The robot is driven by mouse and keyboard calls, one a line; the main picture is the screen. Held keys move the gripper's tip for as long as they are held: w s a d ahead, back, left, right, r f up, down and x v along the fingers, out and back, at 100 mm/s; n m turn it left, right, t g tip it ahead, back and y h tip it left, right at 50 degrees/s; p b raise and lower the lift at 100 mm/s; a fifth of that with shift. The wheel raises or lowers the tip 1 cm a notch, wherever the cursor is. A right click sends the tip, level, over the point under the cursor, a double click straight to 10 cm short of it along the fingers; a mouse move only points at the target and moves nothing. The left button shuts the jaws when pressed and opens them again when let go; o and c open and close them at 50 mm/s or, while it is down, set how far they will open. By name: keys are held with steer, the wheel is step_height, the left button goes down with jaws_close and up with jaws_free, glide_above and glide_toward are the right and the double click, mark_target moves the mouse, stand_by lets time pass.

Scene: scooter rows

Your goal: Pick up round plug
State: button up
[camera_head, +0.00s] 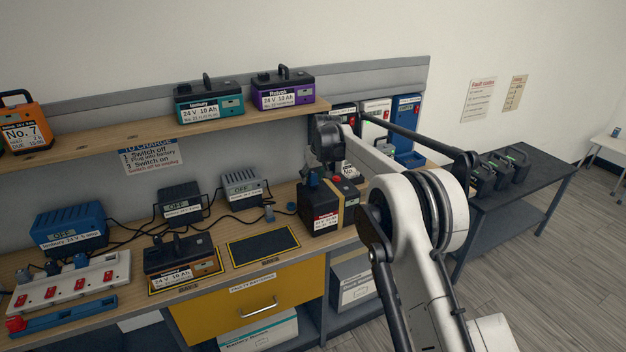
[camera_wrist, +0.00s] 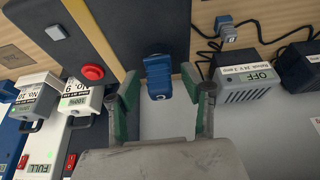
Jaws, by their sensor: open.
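A blue plug (camera_wrist: 158,75) shows in the wrist view between my gripper's two green fingers (camera_wrist: 163,92), with a gap on each side. In the head view a blue plug (camera_head: 312,179) shows at the top of a black box (camera_head: 319,218) with a tan strap, just below my gripper (camera_head: 322,162). My gripper is open and holds nothing. I cannot tell for sure which plug is the round one.
A red button (camera_wrist: 92,72) is on the black box. Chargers (camera_head: 242,189) with loose black cables stand along the bench's back. A wooden shelf (camera_head: 110,117) with batteries hangs above. An empty dark mat (camera_head: 262,247) lies left of the box. More battery units (camera_head: 376,112) stand behind my arm.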

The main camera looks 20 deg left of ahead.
steer(key=shift+c, duration=0.4)
jaws_close()
steer(key=shift+r, duration=0.1)
